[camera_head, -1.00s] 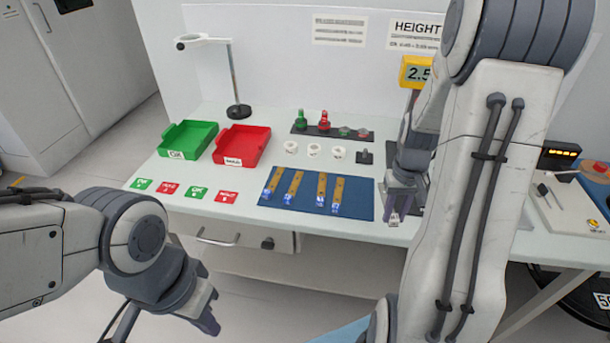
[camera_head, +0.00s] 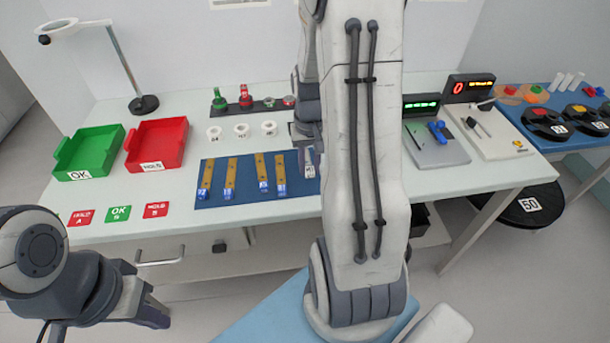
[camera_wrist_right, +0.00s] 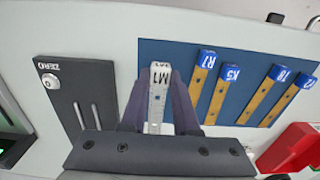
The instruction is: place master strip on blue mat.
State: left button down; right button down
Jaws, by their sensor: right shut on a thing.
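The master strip is a pale metal strip marked M1 (camera_wrist_right: 158,95). My right gripper (camera_wrist_right: 157,110) is shut on it. In the head view the strip (camera_head: 309,162) shows below my right gripper, at the right end of the blue mat (camera_head: 240,199). The mat also shows in the right wrist view (camera_wrist_right: 180,50). I cannot tell whether the strip touches the mat. Several brass strips with blue ends, such as the one marked K5 (camera_wrist_right: 226,85), lie side by side on the mat. My left gripper (camera_head: 150,312) hangs in front of the bench, away from the mat; its jaws are unclear.
A dark ZERO fixture (camera_wrist_right: 75,100) stands beside the mat. Green (camera_head: 75,165) and red (camera_head: 180,150) trays stand at the left. White rings (camera_head: 241,131) and a rack of plugs (camera_head: 245,104) stand behind the mat. Gauge devices (camera_head: 437,143) are to the right.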

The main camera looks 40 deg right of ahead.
aim_at(307, 186)
jog(key=shift+w+a+f, duration=0.2)
jog(key=shift+w, duration=0.05)
jog(key=shift+f, duration=2)
jog(key=shift+f, duration=0.1)
jog(key=c, duration=0.7)
grip_release()
jog(key=shift+f, duration=0.1)
jog(key=shift+o, duration=0.2)
jog(key=shift+r, duration=0.5)
notch_tip(307, 186, up, 11)
jog(key=shift+r+p, duration=0.2)
jog(key=shift+p, duration=0.25)
